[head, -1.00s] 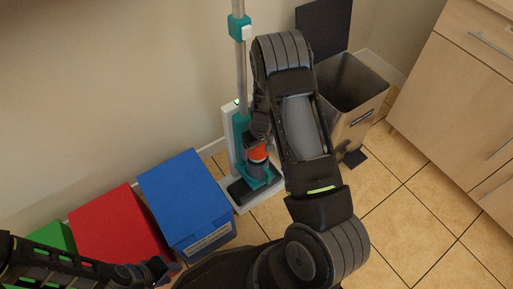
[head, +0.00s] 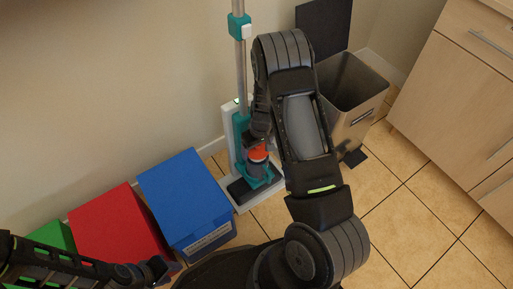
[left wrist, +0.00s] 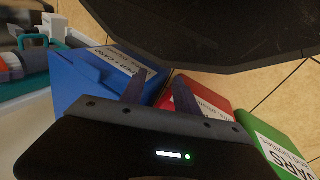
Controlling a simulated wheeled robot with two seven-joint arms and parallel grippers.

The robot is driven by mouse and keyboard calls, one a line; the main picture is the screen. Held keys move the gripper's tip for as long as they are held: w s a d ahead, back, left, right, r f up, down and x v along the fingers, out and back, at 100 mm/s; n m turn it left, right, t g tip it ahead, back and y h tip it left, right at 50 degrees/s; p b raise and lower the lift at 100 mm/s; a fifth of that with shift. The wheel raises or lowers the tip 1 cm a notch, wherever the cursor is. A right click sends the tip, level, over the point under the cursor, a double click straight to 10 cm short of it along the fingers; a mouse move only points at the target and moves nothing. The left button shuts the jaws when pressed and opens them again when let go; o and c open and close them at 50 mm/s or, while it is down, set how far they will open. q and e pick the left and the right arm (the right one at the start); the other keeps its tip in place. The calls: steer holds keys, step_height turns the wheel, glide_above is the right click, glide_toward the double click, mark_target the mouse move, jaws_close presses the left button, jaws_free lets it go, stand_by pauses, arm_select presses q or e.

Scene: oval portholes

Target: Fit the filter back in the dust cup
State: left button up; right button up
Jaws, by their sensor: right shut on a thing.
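The teal and grey stick vacuum (head: 241,130) stands upright in its white dock against the wall. The dust cup (head: 257,169) is the grey cylinder low on it. An orange part (head: 258,153), which seems to be the filter, is at the cup's top. My right gripper (head: 257,139) is shut on it from above; its fingertips are small and partly hidden. I cannot tell how deep the filter sits. My left gripper (head: 160,270) is low by the bins; in the left wrist view its fingers (left wrist: 160,90) are apart with nothing between them.
A blue bin (head: 183,195), a red bin (head: 115,225) and a green bin (head: 50,237) stand left of the vacuum. An open metal trash can (head: 350,100) stands right of my right arm, with wooden cabinets (head: 460,100) beyond. The tiled floor at right is clear.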

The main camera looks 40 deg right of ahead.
mark_target(256, 153)
steer(key=shift+f, duration=0.25)
stand_by(0.4)
steer(key=shift+f+b, duration=0.55)
steer(key=shift+b, duration=0.15)
steer(key=shift+s+f+b, duration=0.2)
steer(key=shift+f+b, duration=0.3)
steer(key=shift+d+f, duration=0.1)
steer(key=shift+f, duration=0.15)
steer(key=shift+c, duration=2.3)
steer(key=shift+w+r, duration=0.1)
steer(key=shift+r, duration=0.05)
steer(key=shift+w, duration=0.1)
